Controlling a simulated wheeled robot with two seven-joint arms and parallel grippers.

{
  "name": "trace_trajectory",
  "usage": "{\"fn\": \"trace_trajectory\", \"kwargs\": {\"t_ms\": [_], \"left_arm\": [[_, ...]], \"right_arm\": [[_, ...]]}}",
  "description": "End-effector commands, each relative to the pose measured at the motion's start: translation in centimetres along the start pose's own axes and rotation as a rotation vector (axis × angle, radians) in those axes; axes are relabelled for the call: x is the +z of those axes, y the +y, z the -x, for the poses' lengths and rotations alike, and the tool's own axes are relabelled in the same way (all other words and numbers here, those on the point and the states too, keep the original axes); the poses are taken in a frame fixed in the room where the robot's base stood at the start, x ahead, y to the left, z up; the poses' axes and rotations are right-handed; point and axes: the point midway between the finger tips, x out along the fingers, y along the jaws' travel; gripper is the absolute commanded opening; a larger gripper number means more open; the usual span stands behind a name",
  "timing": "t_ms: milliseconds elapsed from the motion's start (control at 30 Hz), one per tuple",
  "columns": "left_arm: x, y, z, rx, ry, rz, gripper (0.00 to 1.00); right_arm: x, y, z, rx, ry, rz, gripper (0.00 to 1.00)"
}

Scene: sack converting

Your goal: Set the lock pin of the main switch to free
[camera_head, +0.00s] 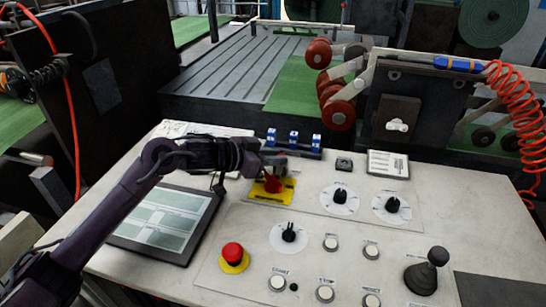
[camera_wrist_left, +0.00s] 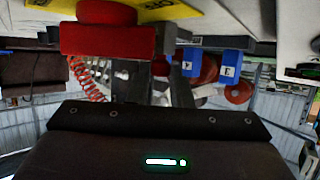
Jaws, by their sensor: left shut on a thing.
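The main switch is a red handle (camera_head: 272,185) on a yellow plate (camera_head: 267,197) near the middle of the sloped console. In the left wrist view the red handle (camera_wrist_left: 108,39) is large at the top, with the yellow plate (camera_wrist_left: 190,8) above it. My left gripper (camera_head: 276,163) reaches in from the left and is right at the handle, at its far side. In the left wrist view its fingers (camera_wrist_left: 165,45) are shut beside the handle, apparently on the lock pin. The pin itself is hidden by the fingers. My right gripper is not in view.
Blue-and-white padlocks (camera_head: 294,139) stand on a rack just behind the switch. A tablet-like screen (camera_head: 168,222) lies to the left. A red emergency button (camera_head: 233,254), a selector knob (camera_head: 289,233) and a black joystick (camera_head: 427,272) are in front. The console between them is flat.

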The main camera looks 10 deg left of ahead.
Motion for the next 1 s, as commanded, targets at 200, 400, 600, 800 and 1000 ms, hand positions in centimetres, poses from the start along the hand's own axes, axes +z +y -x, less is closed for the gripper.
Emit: {"fn": "trace_trajectory", "kwargs": {"t_ms": [200, 400, 600, 800, 1000], "left_arm": [[-0.9, -1.8, -1.5, -0.001, 0.002, 0.001, 0.00], [-0.9, -2.1, -1.7, -0.004, 0.003, 0.000, 0.00], [-1.0, -2.1, -1.7, -0.006, 0.005, 0.000, 0.27], [-0.9, -2.0, -1.7, -0.003, 0.002, 0.000, 0.41], [-0.8, -2.0, -1.6, -0.002, 0.001, 0.000, 0.41]], "right_arm": [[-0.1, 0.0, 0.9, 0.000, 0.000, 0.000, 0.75], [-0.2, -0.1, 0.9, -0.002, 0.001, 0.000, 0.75], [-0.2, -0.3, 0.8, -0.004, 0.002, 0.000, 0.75], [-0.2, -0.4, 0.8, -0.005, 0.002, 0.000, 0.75], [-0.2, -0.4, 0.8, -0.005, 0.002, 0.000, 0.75]]}}
